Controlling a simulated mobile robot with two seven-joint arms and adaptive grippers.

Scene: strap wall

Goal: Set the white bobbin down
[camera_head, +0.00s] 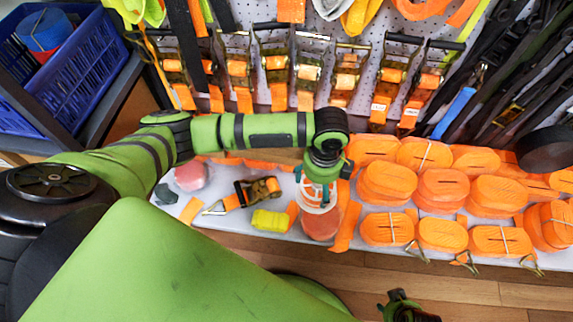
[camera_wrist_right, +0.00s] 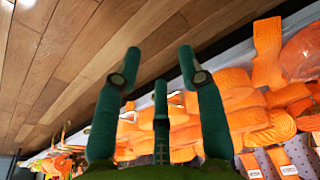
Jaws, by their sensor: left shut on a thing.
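The white bobbin (camera_head: 317,207) shows just below my left gripper (camera_head: 321,182) in the head view. My left gripper points down over the shelf and is shut on the bobbin, with its fingers partly covering it. A reddish-orange round roll (camera_head: 321,226) is directly below the bobbin in the picture; I cannot tell whether they touch. My right gripper (camera_head: 400,307) is low at the bottom edge, over the floor. In the right wrist view its green fingers (camera_wrist_right: 157,72) are spread apart with nothing between them.
Several orange strap rolls (camera_head: 416,192) crowd the shelf to the right. Left of the bobbin lie a yellow-green strap bundle (camera_head: 270,221), a ratchet buckle (camera_head: 258,190) and a pink roll (camera_head: 190,176). Ratchet straps (camera_head: 307,72) hang on the pegboard behind. A blue crate (camera_head: 75,75) stands upper left.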

